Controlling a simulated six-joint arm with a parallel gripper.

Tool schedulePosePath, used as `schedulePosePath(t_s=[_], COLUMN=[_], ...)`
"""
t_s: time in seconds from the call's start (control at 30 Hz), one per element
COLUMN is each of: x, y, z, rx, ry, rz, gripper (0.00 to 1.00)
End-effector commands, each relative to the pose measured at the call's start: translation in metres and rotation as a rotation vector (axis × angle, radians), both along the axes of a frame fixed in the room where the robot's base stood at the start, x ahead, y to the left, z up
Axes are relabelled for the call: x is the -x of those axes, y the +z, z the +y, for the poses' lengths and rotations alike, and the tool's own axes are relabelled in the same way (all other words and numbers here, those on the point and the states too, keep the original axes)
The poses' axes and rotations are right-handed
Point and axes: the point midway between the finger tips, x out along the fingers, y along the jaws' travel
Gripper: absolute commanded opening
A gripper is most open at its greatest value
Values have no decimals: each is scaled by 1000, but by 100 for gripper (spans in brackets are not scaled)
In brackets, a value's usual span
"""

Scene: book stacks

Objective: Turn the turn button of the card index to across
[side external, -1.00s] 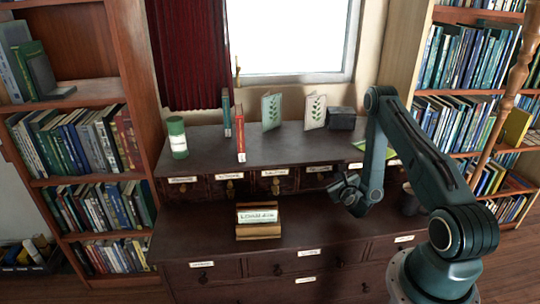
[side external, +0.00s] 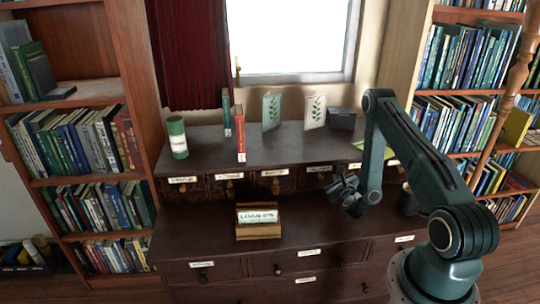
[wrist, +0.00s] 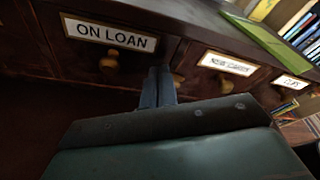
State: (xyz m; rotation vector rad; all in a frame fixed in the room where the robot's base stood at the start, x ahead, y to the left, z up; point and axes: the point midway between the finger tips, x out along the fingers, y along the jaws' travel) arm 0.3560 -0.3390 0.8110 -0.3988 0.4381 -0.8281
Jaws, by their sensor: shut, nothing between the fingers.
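The card index (side external: 205,192) is a row of small dark wooden drawers with white labels along the back of the desk. In the wrist view its drawer front (wrist: 70,58) carries an "ON LOAN" label (wrist: 108,33) with a round brass knob (wrist: 110,66) below it. A brass piece (wrist: 179,79) shows just right of my fingertips, partly hidden; I cannot tell whether it is the turn button or which way it points. My gripper (wrist: 158,76) is shut and empty, close to the drawer fronts. In the side view my gripper (side external: 334,184) is before the right-hand drawers.
A wooden card holder (side external: 258,221) stands on the desk left of my gripper. Above the index stand a red book (side external: 240,135), a green canister (side external: 177,138), leaf-patterned cards (side external: 315,111) and a dark box (side external: 342,119). The desk top before the drawers is mostly clear.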

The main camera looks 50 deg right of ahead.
Motion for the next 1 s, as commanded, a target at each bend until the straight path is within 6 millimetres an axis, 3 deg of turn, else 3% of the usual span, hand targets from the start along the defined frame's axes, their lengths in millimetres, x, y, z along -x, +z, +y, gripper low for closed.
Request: schedulePosePath(t_s=[0.5, 1.0], x=[-2, 25], y=[4, 4], z=[5, 32], rx=[-1, 0], ry=[0, 1], rz=[1, 2], gripper=[0, 0])
